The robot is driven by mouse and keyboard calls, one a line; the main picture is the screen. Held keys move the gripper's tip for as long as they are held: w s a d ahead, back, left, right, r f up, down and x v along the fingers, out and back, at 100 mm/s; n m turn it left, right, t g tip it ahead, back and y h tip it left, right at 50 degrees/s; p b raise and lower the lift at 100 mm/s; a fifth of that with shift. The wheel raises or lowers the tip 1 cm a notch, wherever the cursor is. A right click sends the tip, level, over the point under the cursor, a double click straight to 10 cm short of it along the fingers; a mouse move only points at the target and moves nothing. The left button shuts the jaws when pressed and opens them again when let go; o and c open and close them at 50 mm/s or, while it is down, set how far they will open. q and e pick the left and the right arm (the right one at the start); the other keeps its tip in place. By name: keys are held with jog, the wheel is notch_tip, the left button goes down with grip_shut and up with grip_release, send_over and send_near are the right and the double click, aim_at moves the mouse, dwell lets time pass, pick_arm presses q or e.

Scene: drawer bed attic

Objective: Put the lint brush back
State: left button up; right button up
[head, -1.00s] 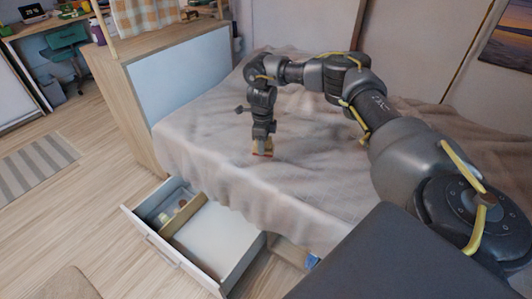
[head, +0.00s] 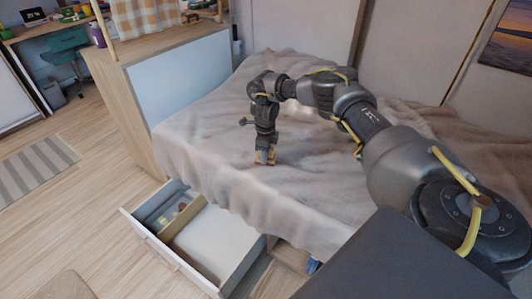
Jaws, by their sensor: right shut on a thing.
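My right gripper (head: 265,159) points down over the bed, low against the grey-beige blanket. The open drawer (head: 242,272) sticks out from under the bed, left of and below the gripper in the picture. A wooden divider splits it into a narrow left compartment with small items (head: 182,207) and a wide, empty white one. My left gripper is out of view.
The blanket (head: 210,130) is rumpled and clear around the gripper. A wooden cabinet (head: 182,88) stands at the bed's left end. A small blue thing (head: 313,265) shows under the bed, right of the drawer. The floor left of the drawer is free.

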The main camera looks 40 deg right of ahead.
jog(key=shift+f, duration=0.2)
jog(key=o, duration=1)
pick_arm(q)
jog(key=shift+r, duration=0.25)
pick_arm(e)
jog(key=shift+o, duration=0.2)
jog(key=shift+r, duration=0.15)
